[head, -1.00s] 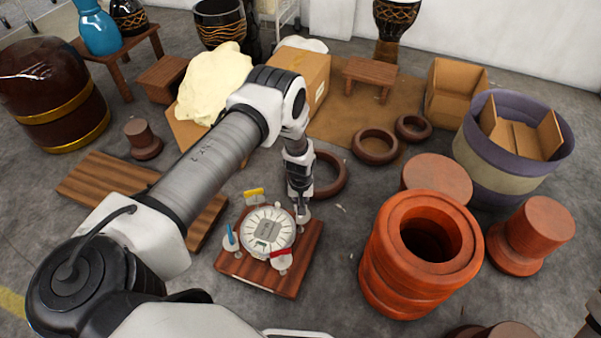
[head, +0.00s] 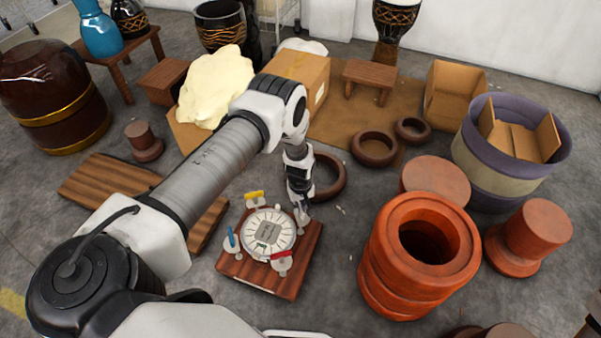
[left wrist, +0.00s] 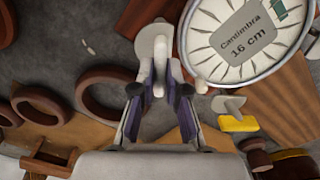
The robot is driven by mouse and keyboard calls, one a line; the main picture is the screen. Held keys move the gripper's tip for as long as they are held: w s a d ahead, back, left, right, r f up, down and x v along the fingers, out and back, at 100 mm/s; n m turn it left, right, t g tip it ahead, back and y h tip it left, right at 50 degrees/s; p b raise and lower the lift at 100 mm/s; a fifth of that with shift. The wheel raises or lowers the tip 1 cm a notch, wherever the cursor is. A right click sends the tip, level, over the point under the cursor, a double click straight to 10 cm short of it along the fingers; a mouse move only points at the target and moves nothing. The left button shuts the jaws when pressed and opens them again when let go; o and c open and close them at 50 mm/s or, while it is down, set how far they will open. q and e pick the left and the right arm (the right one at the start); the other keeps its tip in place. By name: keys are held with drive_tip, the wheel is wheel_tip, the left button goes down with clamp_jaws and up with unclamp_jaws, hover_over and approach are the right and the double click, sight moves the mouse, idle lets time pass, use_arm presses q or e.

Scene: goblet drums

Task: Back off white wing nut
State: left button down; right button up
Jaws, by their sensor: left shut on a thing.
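A round drum head (head: 268,234) with a pale rim lies on a square wooden board (head: 257,276); its label reads "Cantimbra 16 cm" in the left wrist view (left wrist: 250,38). Wing nuts stand around its rim: yellow (head: 254,198), blue (head: 232,239) and red (head: 281,259). The white wing nut (left wrist: 160,53) is at the rim's right side in the head view. My left gripper (head: 301,208) points down over it, its fingers (left wrist: 160,86) shut on its wing from both sides. The fingers partly hide it. My right gripper is out of view.
An orange-red drum shell (head: 385,268) stands right of the board. Dark rings (head: 374,147) lie behind on the floor. A striped wooden plank (head: 108,183) lies at left. Floor between board and shell is clear.

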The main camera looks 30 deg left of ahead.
sight(301, 208)
use_arm(q)
drive_tip(key=c, duration=1.2)
unclamp_jaws()
wheel_tip(301, 208, up, 12)
